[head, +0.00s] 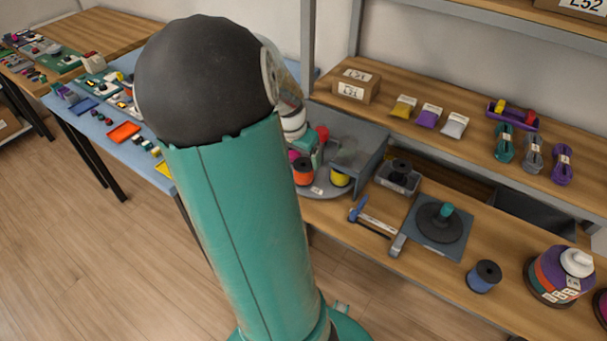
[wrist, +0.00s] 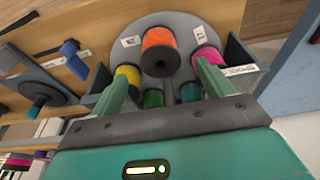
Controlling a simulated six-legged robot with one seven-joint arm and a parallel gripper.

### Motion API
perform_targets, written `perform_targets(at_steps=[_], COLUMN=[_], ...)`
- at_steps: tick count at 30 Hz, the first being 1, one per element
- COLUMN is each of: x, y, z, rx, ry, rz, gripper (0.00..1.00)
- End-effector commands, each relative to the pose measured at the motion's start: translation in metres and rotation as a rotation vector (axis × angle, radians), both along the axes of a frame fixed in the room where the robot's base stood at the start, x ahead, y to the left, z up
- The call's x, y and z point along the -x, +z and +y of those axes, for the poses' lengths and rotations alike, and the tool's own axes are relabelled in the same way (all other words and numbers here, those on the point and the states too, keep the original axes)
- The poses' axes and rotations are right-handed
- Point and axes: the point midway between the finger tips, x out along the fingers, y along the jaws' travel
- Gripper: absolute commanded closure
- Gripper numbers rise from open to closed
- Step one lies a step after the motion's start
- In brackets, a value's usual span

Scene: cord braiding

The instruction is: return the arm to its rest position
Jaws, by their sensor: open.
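My arm's large teal link and dark round joint fill the left middle of the head view. They hide much of what lies behind, and I cannot make out my gripper's fingers there. In the wrist view my gripper (wrist: 161,70) is open, its two green fingers apart with nothing held between them. It points at a round grey tray (wrist: 193,36) of thread spools. An orange spool (wrist: 160,52) shows between the fingers, a yellow spool (wrist: 128,76) by the left finger and a pink spool (wrist: 207,55) by the right one. I cannot tell how far the fingertips are from them.
A shelf (head: 395,81) with cords runs above. A blue table (head: 92,134) stands left; open floor (head: 80,245) lies in front.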

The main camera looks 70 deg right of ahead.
Motion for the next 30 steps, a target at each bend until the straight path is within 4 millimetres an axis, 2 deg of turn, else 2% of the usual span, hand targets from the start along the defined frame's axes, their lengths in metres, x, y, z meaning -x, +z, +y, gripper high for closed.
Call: perform_targets(at_steps=[7,25,28,30], x=[-0.001,-0.001,-0.009,-0.025], y=[0.015,0.015,0.017,0.022], z=[0.004,0.004,0.013,0.028], rx=[0.0,-0.001,-0.009,-0.023], ry=[0.0,0.002,0.034,0.097], rz=[-0.002,-0.001,-0.013,-0.034], gripper=[0.2,0.2,0.2,0.2])
